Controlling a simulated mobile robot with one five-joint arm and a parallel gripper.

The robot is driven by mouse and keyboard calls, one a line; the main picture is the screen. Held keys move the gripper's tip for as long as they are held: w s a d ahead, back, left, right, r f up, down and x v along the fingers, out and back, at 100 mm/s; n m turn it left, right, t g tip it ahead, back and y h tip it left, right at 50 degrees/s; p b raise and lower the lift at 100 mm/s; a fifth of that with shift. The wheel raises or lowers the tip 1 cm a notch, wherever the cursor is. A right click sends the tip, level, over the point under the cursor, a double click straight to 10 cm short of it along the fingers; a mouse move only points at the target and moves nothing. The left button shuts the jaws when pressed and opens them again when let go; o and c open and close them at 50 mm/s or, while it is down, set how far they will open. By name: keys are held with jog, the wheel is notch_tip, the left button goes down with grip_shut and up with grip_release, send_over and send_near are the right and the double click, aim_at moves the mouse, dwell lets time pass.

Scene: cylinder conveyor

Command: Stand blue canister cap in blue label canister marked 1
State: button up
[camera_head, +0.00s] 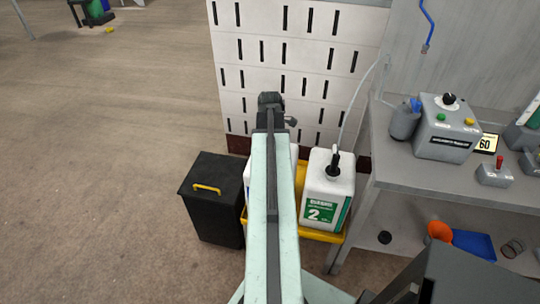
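My arm reaches up the middle of the picture. My gripper (270,101) is the dark end at its top, in front of the white slotted panel; its fingers cannot be made out. A white canister (247,174) stands mostly hidden behind my arm, and only slivers with a bit of blue show at its left edge. Its number is hidden. Beside it on the right, a white canister with a green label marked 2 (327,187) stands upright with a black fitting and clear tube on top. I cannot make out a loose blue canister cap.
Both canisters stand in a yellow tray (319,235). A black bin (213,215) with a yellow handle is left of it. A grey bench (393,166) at right carries a control box (447,128). An orange funnel (439,231) and blue tray (474,243) lie below.

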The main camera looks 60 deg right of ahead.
jog(key=shift+f, duration=0.15)
dwell(0.4)
jog(key=o, duration=1.5)
jog(key=shift+o, duration=0.2)
notch_tip(320, 180, up, 8)
jog(key=p, duration=0.7)
jog(key=shift+p, duration=0.4)
